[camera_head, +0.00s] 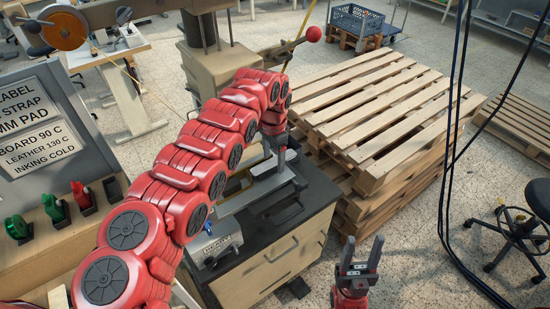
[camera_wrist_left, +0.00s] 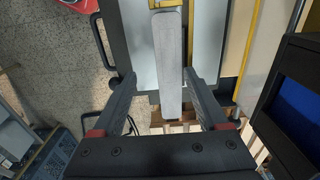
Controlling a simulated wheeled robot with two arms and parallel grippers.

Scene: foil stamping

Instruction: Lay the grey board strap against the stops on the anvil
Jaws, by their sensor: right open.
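The grey board strap (camera_wrist_left: 170,60) is a long pale-grey bar in the left wrist view. It lies lengthwise over the lighter grey anvil plate (camera_wrist_left: 205,40), and its near end sticks out past the plate's edge. A yellow part (camera_wrist_left: 166,4) touches or overlaps its far end; I cannot tell which. My left gripper (camera_wrist_left: 160,75) is open, with one finger on each side of the strap and a visible gap on the left. In the head view my left gripper (camera_head: 274,153) is over the press bed, partly hidden by my arm. My right gripper (camera_head: 361,254) is open and empty.
The press stands on a wooden cabinet with a dark top (camera_head: 300,205). A lever with a red knob (camera_head: 313,34) rises behind it. Stacked pallets (camera_head: 380,110) stand to the right. A sign board (camera_head: 38,120) and coloured stamp holders (camera_head: 52,207) are at left. Cables hang at right.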

